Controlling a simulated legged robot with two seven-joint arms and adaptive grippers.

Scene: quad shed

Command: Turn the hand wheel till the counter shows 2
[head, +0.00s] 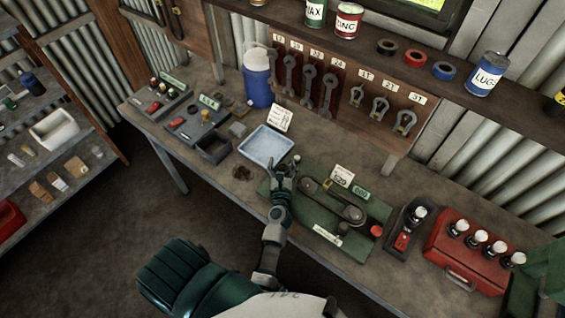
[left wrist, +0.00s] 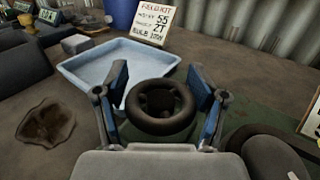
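The dark round hand wheel (left wrist: 161,106) sits between the two spread fingers of my left gripper (left wrist: 158,95) in the left wrist view. The fingers stand on either side of its rim; I cannot tell whether they touch it. In the head view my left gripper (head: 283,168) is over the left end of the green machine plate (head: 318,226) and covers most of the wheel. A small green display (head: 361,192) stands at the back of the machine; its digits are too small to read.
A pale blue tray (head: 265,146) lies just behind and left of the gripper. A card (head: 343,177) stands by the display. A belt drive (head: 333,200) and a red knob (head: 376,231) are to the right.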

